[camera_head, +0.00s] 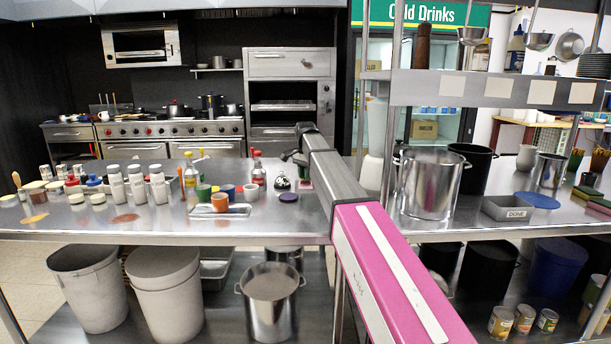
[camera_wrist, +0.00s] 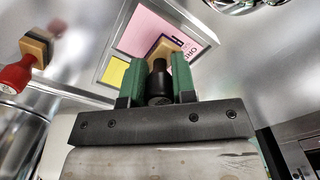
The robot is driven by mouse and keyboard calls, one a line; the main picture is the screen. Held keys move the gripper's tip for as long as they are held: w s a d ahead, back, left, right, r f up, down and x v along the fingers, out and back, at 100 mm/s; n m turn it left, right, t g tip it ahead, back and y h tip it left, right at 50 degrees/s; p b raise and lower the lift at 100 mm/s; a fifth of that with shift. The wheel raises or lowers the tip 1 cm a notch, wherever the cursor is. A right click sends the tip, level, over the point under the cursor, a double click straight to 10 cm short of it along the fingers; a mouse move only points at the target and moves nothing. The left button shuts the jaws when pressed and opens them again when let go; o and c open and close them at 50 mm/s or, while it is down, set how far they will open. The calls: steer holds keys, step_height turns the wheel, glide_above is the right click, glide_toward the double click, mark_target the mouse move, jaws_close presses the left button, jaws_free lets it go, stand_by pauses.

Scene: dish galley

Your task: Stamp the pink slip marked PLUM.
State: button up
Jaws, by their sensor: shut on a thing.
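My gripper (camera_wrist: 160,74) is shut on a black-handled stamp (camera_wrist: 159,88), seen in the wrist view between the two green fingers. The stamp's pale wooden block points toward a pink slip (camera_wrist: 143,27) with dark print, and covers part of it. I cannot tell whether the stamp touches the slip. The printing is partly hidden, and I cannot read PLUM. A yellow slip or pad (camera_wrist: 113,73) lies beside the pink slip, in the same grey-rimmed frame or tray (camera_wrist: 108,50). In the head view my arm hides most of this spot.
A red-handled stamp (camera_wrist: 17,75) is at the left of the wrist view. In the head view, a DONE tray (camera_head: 507,209) stands on the counter to the right, near a large steel pot (camera_head: 428,185). Bottles and colored cups (camera_head: 221,202) crowd the left side.

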steer(key=shift+f, duration=0.55)
stand_by(0.9)
steer(key=shift+r, duration=3.55)
